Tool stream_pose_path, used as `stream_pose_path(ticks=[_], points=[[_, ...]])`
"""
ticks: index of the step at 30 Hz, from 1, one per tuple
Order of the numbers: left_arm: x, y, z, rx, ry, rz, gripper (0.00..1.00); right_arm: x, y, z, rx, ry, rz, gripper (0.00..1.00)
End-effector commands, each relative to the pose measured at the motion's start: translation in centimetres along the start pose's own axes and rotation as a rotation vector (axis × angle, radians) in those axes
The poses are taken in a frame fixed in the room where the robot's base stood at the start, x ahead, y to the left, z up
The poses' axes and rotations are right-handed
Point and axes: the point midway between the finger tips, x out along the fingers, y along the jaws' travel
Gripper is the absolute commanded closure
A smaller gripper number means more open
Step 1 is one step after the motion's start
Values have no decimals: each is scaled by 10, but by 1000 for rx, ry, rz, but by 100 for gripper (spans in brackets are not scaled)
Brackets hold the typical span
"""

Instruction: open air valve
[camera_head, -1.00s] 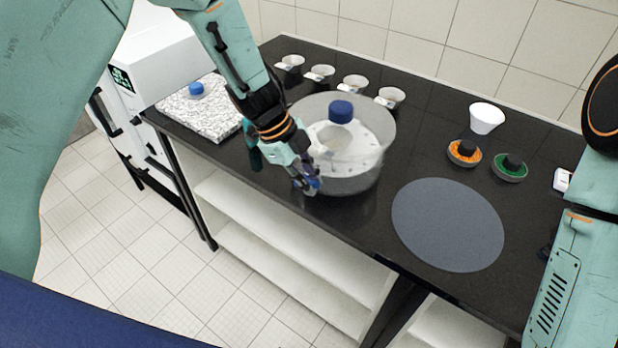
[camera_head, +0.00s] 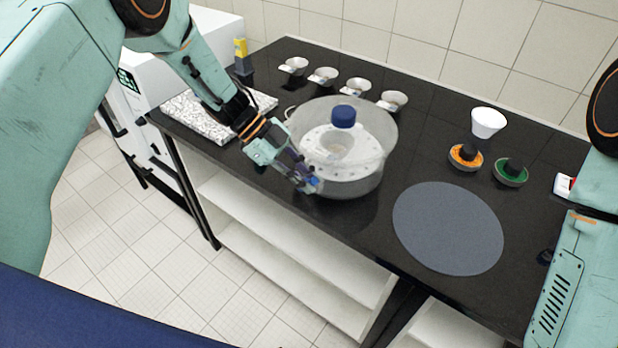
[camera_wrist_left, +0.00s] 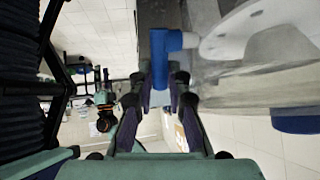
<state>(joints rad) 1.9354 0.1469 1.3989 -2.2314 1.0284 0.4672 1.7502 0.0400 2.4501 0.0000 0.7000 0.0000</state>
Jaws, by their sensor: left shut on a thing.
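A clear round desiccator (camera_head: 372,165) with a dark blue lid knob (camera_head: 343,116) and a white perforated plate inside stands near the table's front edge. Its small blue air valve (camera_head: 314,184) sits low on the front left side. My left gripper (camera_head: 303,180) reaches it from the left and is shut on it. In the left wrist view the blue valve (camera_wrist_left: 160,58) lies between the two fingers of my left gripper (camera_wrist_left: 161,90), with a light blue side stub toward the vessel. The valve's exact turn is hard to tell. My right gripper is not visible.
Several white cups (camera_head: 358,87) stand in a row behind the desiccator. A grey round mat (camera_head: 447,228) lies to its right. A speckled slab (camera_head: 203,117) is at left.

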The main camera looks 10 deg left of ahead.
Motion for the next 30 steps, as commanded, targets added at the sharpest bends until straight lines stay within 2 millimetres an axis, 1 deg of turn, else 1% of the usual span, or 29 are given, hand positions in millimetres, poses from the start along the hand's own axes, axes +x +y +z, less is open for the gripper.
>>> stream_pose_path(ticks=[1, 7, 13, 19, 30], points=[[1, 0, 5, -9, 37, -1, 100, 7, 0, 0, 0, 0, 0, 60], [-2, 0, 9, -35, 171, 3, 100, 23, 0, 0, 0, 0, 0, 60], [-5, -1, 10, -53, 261, 6, 100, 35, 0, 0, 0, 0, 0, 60], [-7, -1, 10, -62, 306, 8, 100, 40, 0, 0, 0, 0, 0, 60], [-8, -1, 9, -65, 318, 10, 100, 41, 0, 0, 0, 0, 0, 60]])
